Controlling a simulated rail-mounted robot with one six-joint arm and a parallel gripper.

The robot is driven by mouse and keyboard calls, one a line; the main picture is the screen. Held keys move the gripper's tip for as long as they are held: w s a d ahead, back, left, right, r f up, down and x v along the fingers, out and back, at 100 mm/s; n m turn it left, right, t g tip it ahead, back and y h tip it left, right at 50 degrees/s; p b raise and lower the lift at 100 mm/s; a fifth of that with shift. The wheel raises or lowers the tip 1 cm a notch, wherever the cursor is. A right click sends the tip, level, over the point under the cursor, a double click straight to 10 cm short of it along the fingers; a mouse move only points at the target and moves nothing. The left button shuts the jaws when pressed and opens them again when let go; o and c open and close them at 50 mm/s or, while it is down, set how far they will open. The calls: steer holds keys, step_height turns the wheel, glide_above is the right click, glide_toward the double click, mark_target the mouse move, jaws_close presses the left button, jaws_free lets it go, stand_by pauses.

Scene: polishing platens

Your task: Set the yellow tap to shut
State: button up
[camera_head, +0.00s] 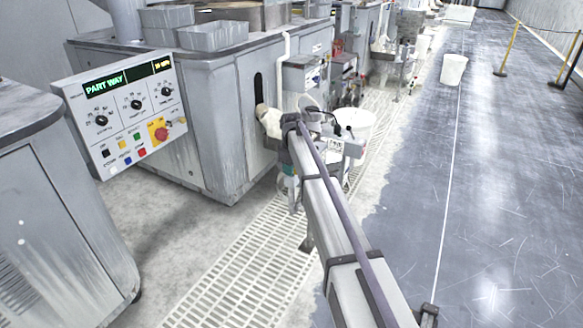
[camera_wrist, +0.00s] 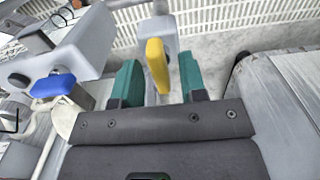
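The yellow tap (camera_wrist: 157,65) has a flat yellow lever in front of a grey valve body (camera_wrist: 158,28). In the wrist view the lever runs nearly up and down the picture, slightly tilted. My gripper (camera_wrist: 160,72) is open, with one teal finger on each side of the lever. Narrow gaps show between the lever and both fingers, so it is not clamped. In the head view my gripper (camera_head: 290,170) is mostly hidden behind my arm, and the yellow tap cannot be made out. The panel display (camera_head: 105,85) reads PART WAY.
A blue-handled tap (camera_wrist: 53,86) on a grey fitting lies to the left in the wrist view. A grey machine cabinet (camera_head: 205,130) with a control panel (camera_head: 125,130) stands left of my arm. A white bucket (camera_head: 356,124) is near the wrist.

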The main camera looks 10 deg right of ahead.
steer(key=shift+r, duration=0.1)
step_height(320, 180, up, 11)
steer(key=p, duration=1.1)
steer(key=shift+f, duration=0.2)
steer(key=s+m, duration=1)
steer(key=s, duration=3.3)
step_height(320, 180, up, 16)
steer(key=w+p, duration=0.2)
steer(key=p, duration=1.3)
steer(key=shift+a+p, duration=0.15)
steer(key=shift+p, duration=0.15)
